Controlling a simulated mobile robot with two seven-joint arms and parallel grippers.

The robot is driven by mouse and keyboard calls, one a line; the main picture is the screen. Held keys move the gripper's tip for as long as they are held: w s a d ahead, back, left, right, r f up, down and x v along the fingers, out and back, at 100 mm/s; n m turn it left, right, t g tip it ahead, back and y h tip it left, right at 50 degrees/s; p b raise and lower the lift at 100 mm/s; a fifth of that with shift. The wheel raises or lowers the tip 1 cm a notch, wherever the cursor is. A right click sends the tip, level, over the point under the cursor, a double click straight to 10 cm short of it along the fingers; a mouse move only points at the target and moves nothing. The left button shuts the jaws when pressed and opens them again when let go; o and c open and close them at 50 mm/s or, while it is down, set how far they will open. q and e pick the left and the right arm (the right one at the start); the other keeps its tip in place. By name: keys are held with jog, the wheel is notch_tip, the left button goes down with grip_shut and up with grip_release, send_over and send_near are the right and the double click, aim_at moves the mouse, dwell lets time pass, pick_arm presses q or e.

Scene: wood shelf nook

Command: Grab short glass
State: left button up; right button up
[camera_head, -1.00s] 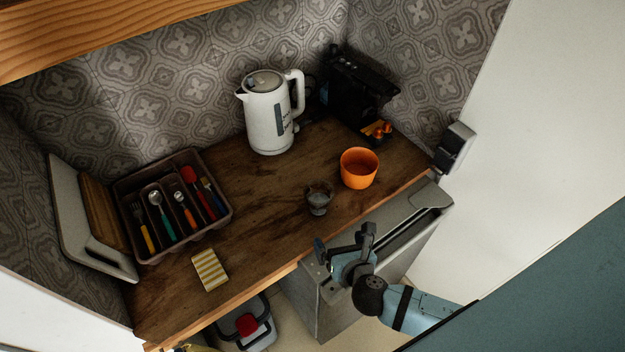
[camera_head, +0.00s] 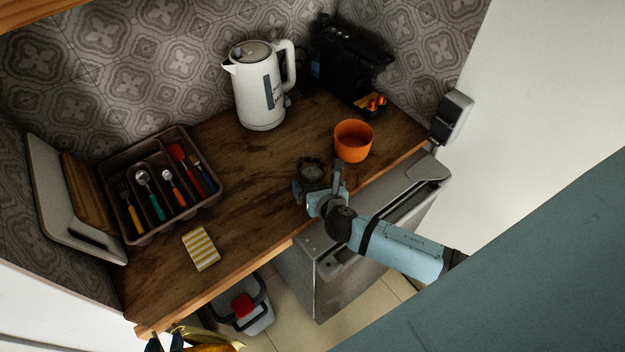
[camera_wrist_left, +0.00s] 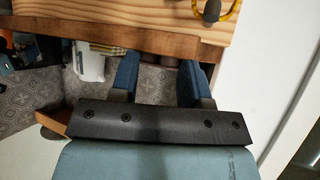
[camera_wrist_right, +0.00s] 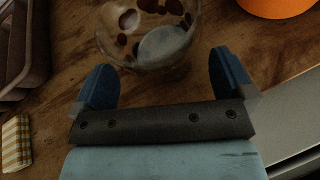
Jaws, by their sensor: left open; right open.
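The short glass (camera_head: 311,168) is clear and stands on the wooden counter, left of the orange bowl. In the right wrist view the glass (camera_wrist_right: 150,35) is just beyond the fingertips, with dark spots visible through it. My right gripper (camera_head: 318,180) is open, its fingers pointing at the near side of the glass; the glass is not gripped. Its two blue fingers (camera_wrist_right: 163,72) are spread wide in the right wrist view.
An orange bowl (camera_head: 353,141) stands right of the glass. A white kettle (camera_head: 258,86), a black coffee machine (camera_head: 347,62), a cutlery tray (camera_head: 129,198) and a yellow-striped sponge (camera_head: 201,249) are on the counter. A wooden shelf (camera_wrist_left: 130,12) is overhead.

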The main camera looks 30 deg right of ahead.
jog(key=shift+x, duration=0.95)
jog(key=shift+s, duration=0.1)
jog(key=shift+c, duration=0.7)
jog(key=c, duration=1)
jog(key=shift+r, duration=0.2)
